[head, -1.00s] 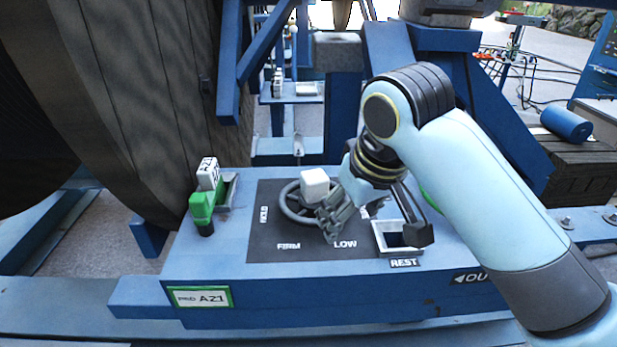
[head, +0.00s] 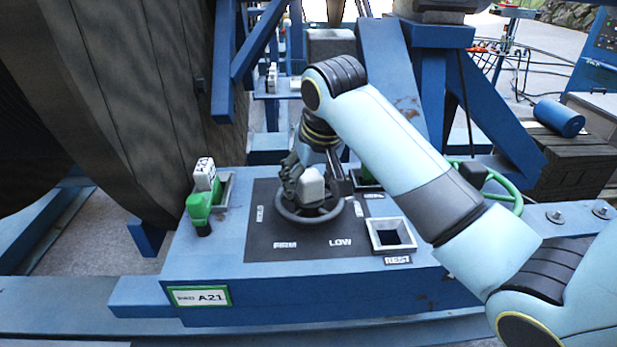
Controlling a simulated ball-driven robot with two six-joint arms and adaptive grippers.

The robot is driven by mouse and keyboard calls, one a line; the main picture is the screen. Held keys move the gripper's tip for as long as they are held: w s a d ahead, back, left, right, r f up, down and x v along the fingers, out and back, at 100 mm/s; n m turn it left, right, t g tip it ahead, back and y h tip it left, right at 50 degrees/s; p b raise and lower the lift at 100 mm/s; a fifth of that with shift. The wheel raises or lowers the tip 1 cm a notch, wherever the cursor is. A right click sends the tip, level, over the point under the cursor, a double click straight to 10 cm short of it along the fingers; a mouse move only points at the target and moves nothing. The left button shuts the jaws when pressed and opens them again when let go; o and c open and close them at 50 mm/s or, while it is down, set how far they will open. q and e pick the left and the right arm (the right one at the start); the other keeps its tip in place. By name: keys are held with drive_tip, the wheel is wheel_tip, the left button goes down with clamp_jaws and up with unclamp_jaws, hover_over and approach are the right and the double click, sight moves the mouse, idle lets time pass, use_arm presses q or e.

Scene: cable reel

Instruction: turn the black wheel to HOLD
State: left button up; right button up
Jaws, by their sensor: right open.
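The black wheel (head: 312,216) lies flat on a dark panel (head: 258,245) on the blue bench. A pale block (head: 311,186) stands at the wheel's middle. The panel reads HOLD (head: 260,214) on the left, FIRM (head: 285,245) at front left and LOW (head: 340,242) at front right. My right gripper (head: 292,186) is open and points down over the wheel's far left part, beside the pale block. Its fingers partly hide the wheel's far rim, and I cannot tell whether they touch it. My left gripper is not in view.
A square tray marked REST (head: 397,260) stands right of the panel. A green wheel (head: 510,195) is partly behind my right arm. The large wooden reel (head: 140,100) rises close at left.

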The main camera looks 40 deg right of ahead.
drive_tip(key=shift+w+f, duration=0.15)
drive_tip(key=shift+f, duration=0.3)
drive_tip(key=shift+c, duration=0.2)
clamp_jaws()
